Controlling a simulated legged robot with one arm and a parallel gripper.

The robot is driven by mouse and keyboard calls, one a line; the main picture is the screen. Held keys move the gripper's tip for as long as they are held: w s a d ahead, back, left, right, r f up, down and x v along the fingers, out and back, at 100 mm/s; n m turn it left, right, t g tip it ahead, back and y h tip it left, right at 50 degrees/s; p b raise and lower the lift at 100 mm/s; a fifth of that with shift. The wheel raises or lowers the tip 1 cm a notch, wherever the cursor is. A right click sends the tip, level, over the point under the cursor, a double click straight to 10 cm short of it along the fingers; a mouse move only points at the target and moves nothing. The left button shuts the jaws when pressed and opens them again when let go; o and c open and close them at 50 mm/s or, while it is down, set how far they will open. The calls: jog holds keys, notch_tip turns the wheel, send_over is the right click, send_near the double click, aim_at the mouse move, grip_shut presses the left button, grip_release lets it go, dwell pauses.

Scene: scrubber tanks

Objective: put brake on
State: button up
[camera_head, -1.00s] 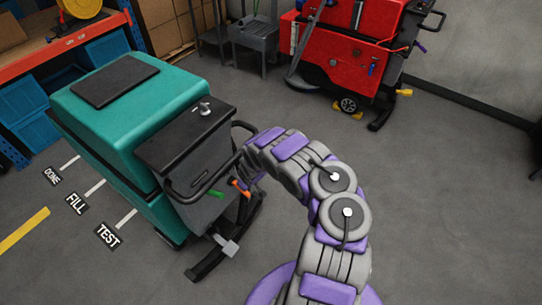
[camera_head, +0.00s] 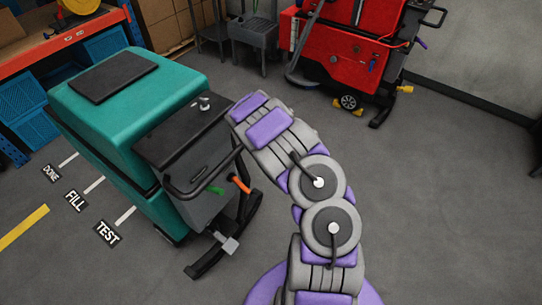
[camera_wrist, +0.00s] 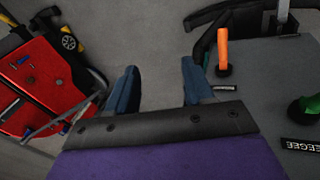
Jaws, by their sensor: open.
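The teal scrubber (camera_head: 130,105) stands at left in the head view. An orange lever (camera_head: 240,185) and a green lever (camera_head: 215,190) stick out of its grey rear panel. The orange lever (camera_wrist: 222,50) and green lever (camera_wrist: 308,108) also show in the wrist view. A label by the green one reads "...EEGEE"; the label by the orange one is unreadable. A grey pedal (camera_head: 230,245) sits low at the scrubber's rear. My gripper (camera_wrist: 160,85) is open and empty, with the orange lever just right of its right finger, apart from it. The head view hides my fingers.
A black handle bar (camera_head: 195,190) juts from the rear panel, and a black curved bar (camera_head: 200,267) lies low behind the scrubber. A red scrubber (camera_head: 345,50) stands at the back. The grey floor at right is clear. Shelving fills the left edge.

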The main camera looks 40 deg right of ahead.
jog(key=shift+s+d+r, duration=0.15)
jog(key=shift+r, duration=0.35)
jog(key=shift+s+d+r, duration=0.1)
jog(key=shift+s+r, duration=0.05)
jog(key=shift+r, duration=0.3)
